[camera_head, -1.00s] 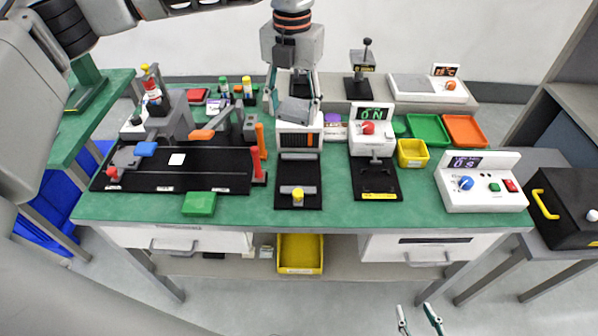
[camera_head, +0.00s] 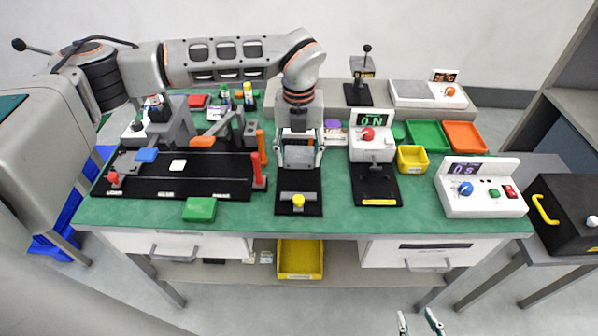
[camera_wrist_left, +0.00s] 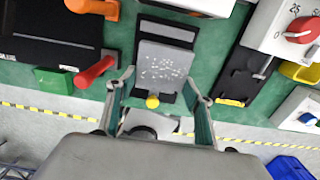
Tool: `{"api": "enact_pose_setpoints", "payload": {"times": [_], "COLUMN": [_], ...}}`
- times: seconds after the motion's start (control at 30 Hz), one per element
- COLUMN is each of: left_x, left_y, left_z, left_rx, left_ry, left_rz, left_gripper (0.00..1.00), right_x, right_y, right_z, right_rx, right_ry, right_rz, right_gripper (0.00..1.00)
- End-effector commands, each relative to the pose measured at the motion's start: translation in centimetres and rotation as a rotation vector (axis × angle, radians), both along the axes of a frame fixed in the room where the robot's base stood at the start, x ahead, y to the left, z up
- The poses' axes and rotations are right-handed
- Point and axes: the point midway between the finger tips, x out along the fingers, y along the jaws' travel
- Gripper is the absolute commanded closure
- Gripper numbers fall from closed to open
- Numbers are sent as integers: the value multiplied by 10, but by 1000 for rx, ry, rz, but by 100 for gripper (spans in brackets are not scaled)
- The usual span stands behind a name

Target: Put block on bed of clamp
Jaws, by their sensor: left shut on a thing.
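My left gripper (camera_head: 299,160) is shut on a grey block (camera_head: 299,154), held over the back of the middle black-based fixture, which looks like the clamp. In the left wrist view the block's speckled grey face (camera_wrist_left: 163,66) shows between the fingertips. The clamp's black bed (camera_head: 299,182) is bare in front of the block, with a grey bar and yellow knob (camera_head: 298,201) at its front end. I cannot tell whether the block touches the bed. My right gripper (camera_head: 417,318) is at the bottom edge, open and empty, away from the bench.
Right of the clamp stands a unit with a green display and red knob (camera_head: 368,134). To the left is a long black board (camera_head: 205,182) with red and orange handles. A green block (camera_head: 200,209) lies in front of that board. A yellow bin (camera_head: 411,158) stands at right.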

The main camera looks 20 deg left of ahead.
Motion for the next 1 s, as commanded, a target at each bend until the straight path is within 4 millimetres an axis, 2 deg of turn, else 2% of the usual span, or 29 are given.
{"api": "enact_pose_setpoints", "payload": {"times": [0.1,0.33,0.5,0.6,0.97,1.0], "left_x": [0,0,-1,0,0,0], "left_y": [0,0,-1,0,0,0], "left_z": [-15,-29,-54,-63,-66,-66], "left_rx": [-1,1,0,0,0,0], "left_ry": [1,1,3,0,0,0], "left_rz": [0,1,0,0,0,0], "left_gripper": [71,71,71,71,71,41], "right_x": [0,0,0,0,0,0], "right_y": [0,0,0,0,0,0], "right_z": [1,1,2,2,0,1], "right_rx": [0,0,0,0,0,0], "right_ry": [0,0,-1,-1,-1,-1], "right_rz": [0,0,0,0,0,0], "right_gripper": [60,60,60,60,60,60]}}
